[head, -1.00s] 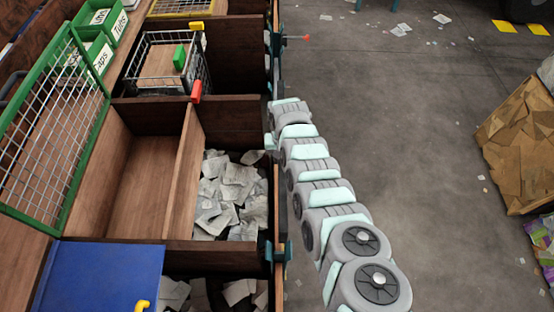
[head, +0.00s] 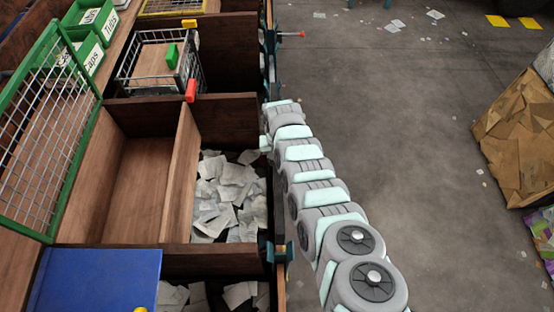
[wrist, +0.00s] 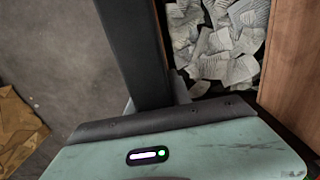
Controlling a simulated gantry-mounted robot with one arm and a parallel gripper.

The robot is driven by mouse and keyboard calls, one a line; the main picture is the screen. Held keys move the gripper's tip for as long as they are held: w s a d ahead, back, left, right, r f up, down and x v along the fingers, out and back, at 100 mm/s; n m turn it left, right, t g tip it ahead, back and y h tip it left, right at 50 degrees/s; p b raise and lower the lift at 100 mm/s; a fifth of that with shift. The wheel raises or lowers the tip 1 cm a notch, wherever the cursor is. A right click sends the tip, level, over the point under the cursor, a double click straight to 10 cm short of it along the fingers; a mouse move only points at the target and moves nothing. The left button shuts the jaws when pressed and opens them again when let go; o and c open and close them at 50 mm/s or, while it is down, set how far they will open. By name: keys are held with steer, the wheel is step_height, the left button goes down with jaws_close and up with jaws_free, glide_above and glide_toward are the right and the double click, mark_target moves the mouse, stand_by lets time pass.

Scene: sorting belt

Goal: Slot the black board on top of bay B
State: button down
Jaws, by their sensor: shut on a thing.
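The black board (wrist: 133,50) shows in the wrist view as a long dark strip running up from my gripper to the top edge. My gripper (wrist: 178,92) is shut on its lower end; the jaws are mostly hidden behind my pale green wrist housing. The board is beside a wooden bay with white paper scraps (wrist: 215,45). In the head view my arm ends at the right edge of the bins, and I cannot make out the board or jaws there. A paper-filled bay (head: 183,185) lies left of my arm; no bay letter is readable.
An empty wooden bay (head: 140,185), a green mesh frame (head: 45,232), a blue panel (head: 95,283) and a wire basket (head: 160,65) lie left. A red-tipped rod (head: 302,34) sticks out beyond my arm. Open concrete floor is right, with a cardboard bale (head: 515,140).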

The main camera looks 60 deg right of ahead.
steer(key=shift+w, duration=0.15)
steer(key=shift+d, duration=0.15)
step_height(320, 180, down, 17)
steer(key=b, duration=1.5)
steer(key=shift+r, duration=0.15)
steer(key=shift+f+b, duration=0.75)
steer(key=shift+b, duration=0.2)
steer(key=c, duration=1.4)
jaws_free()
steer(key=shift+r, duration=0.1)
steer(key=o, duration=0.3)
